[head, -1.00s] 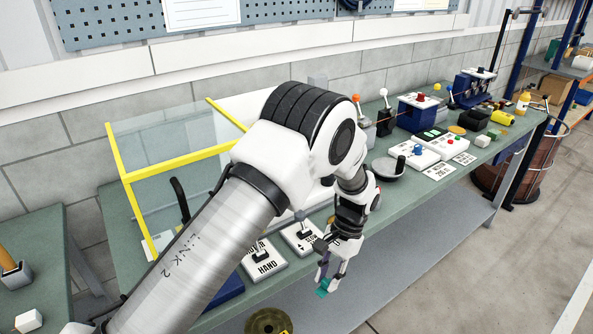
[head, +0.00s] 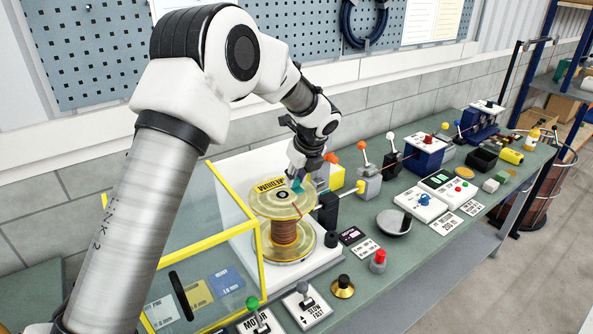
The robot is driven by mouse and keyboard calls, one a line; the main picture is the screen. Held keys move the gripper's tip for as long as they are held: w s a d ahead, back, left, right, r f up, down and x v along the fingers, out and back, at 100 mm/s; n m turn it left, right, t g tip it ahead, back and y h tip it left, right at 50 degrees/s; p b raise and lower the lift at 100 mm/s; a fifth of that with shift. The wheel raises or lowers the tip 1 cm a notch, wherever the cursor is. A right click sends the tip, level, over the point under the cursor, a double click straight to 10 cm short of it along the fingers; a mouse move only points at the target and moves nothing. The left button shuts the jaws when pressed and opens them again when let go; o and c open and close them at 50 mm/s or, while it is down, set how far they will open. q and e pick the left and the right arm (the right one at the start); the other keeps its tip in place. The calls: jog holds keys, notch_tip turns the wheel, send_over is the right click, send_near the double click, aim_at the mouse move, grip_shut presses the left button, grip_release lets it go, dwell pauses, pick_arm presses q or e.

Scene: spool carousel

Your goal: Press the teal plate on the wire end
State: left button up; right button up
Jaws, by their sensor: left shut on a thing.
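My left gripper (head: 300,178) points down over the top flange of a spool and is shut on the small teal plate (head: 297,186). The plate is at the flange's upper surface; I cannot tell whether it touches it. The spool (head: 285,232) stands upright, with copper-coloured wire wound around its core between two pale yellowish flanges. A label partly reading "MEDIUM" shows on the top flange. The wire end cannot be made out and may be hidden by the gripper. My right gripper is not in view.
A yellow-framed clear guard (head: 213,240) stands left of the spool. A black block (head: 327,209) with a rod is close on its right. A grey dish (head: 394,223), a red button (head: 378,261) and levers occupy the bench. Bare green bench top shows between them.

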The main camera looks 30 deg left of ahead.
aim_at(299, 189)
pick_arm(q)
jog(key=f+b, duration=0.4)
jog(key=shift+w+a+f, duration=0.1)
jog(key=shift+w+f, duration=0.05)
jog(key=shift+w, duration=0.05)
jog(key=shift+f, duration=0.6)
jog(key=shift+s+f, duration=0.15)
jog(key=shift+f, duration=0.05)
jog(key=shift+f, duration=0.1)
jog(key=shift+p, duration=0.55)
jog(key=shift+p, duration=0.35)
jog(key=shift+f+p, duration=0.1)
jog(key=shift+p, duration=0.6)
dwell(1.0)
